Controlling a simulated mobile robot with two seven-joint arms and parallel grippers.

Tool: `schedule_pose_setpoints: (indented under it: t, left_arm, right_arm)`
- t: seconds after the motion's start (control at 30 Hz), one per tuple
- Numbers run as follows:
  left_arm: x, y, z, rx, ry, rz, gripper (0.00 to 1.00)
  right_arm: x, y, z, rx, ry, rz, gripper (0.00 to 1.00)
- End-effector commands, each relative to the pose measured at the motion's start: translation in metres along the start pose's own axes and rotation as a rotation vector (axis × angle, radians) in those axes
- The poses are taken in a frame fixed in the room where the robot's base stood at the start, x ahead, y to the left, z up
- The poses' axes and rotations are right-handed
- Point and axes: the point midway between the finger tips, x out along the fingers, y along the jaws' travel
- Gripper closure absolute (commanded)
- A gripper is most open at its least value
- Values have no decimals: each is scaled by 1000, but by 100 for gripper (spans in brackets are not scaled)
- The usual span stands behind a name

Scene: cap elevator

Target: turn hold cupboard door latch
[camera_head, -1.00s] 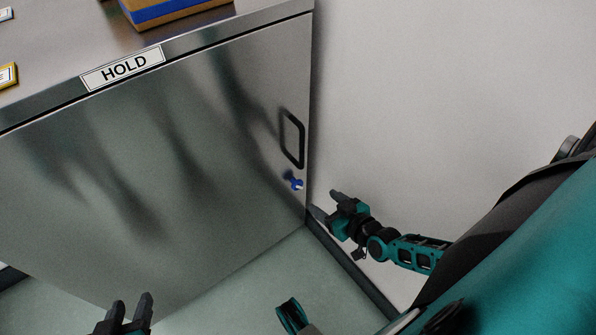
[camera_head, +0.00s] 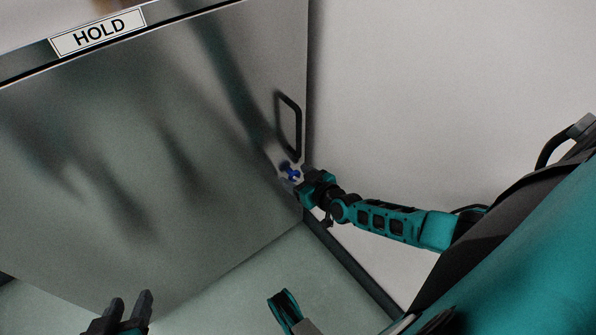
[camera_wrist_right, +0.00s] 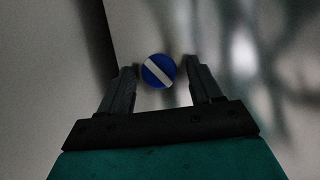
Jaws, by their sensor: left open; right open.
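The HOLD cupboard door (camera_head: 200,165) is a shiny steel panel and looks closed. Its blue latch knob (camera_head: 289,170) sits below the black handle near the door's right edge. In the right wrist view the latch (camera_wrist_right: 159,71) is a round blue knob with a white diagonal bar, lying between my open fingers, with gaps on both sides. My right gripper (camera_head: 296,180) is open at the latch; it also shows in the wrist view (camera_wrist_right: 164,82). My left gripper (camera_head: 131,306) is open and empty at the bottom left, in front of the door.
A black pull handle (camera_head: 289,125) stands out just above the latch. A white HOLD label (camera_head: 98,33) is on the cupboard's top edge. A pale wall (camera_head: 440,80) is close on the right. The floor (camera_head: 240,285) below the door is clear.

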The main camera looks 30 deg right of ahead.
Motion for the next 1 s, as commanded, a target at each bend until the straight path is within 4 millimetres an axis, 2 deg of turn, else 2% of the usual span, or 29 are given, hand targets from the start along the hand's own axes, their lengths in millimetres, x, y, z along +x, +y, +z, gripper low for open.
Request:
schedule_pose_setpoints:
  t: [0.07,0.6,1.0]
  left_arm:
    - [0,0,-1,0,3,-1,57]
    - [1,-3,0,-1,2,-7,57]
    - [-5,-4,-8,-1,3,-11,57]
  right_arm:
    - [0,0,0,0,0,0,39]
    - [0,0,0,0,1,0,90]
    - [-1,-2,-3,-75,1,33,90]
